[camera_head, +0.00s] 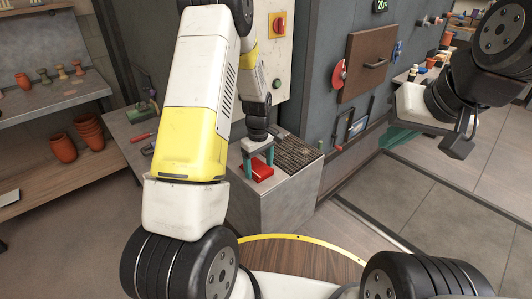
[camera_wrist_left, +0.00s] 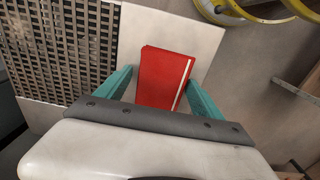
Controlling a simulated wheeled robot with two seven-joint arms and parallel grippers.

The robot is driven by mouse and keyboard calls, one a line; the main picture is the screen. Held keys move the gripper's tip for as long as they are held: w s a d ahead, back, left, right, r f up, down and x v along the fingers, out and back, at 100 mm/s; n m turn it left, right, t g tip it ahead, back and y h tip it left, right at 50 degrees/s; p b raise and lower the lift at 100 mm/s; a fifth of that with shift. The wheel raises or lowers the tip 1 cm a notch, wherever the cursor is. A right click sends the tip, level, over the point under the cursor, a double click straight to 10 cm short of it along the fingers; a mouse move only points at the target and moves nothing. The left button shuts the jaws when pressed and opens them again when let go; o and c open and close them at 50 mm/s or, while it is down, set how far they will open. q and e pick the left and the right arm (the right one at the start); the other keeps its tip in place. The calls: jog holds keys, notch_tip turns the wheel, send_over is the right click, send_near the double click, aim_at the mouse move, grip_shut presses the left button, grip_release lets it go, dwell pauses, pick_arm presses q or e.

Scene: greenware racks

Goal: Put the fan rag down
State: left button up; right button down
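The red fan rag (camera_head: 260,171) is a folded red cloth on the pale top of a grey block. In the left wrist view the rag (camera_wrist_left: 163,78) shows a white stripe along its right side. My left gripper (camera_head: 259,164) points down over it, with one teal finger on each side of the rag. In the left wrist view the fingers of my left gripper (camera_wrist_left: 160,76) stand apart, with narrow gaps beside the cloth, so it looks open. The undersides of the fingertips are hidden. My right gripper (camera_head: 440,135) hangs at the right, away from the rag; its fingers are unclear.
The grey block (camera_head: 265,208) has a dark grid (camera_head: 298,154) beside the rag. Shelves with terracotta pots (camera_head: 88,131) are at the left. A yellow-edged round base (camera_head: 300,245) lies in front. Floor is clear at right.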

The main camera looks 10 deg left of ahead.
aim_at(258, 168)
pick_arm(q)
jog(key=shift+o, duration=0.4)
jog(key=shift+s+a+f, duration=0.25)
jog(key=shift+s+f, duration=0.2)
jog(key=shift+f, duration=0.1)
jog(key=shift+r, duration=0.3)
notch_tip(258, 168, up, 13)
jog(key=s+d+r+m+t+h, duration=0.1)
jog(key=s+r+m+t+h, duration=0.15)
jog(key=s+r+m, duration=0.7)
jog(key=s+d+r+m+t, duration=0.1)
jog(key=s+r+t, duration=0.2)
jog(key=s+r, duration=0.7)
jog(key=s, duration=0.4)
jog(key=shift+o, duration=0.5)
jog(key=shift+r+m+t, duration=0.1)
jog(key=shift+m+t, duration=0.15)
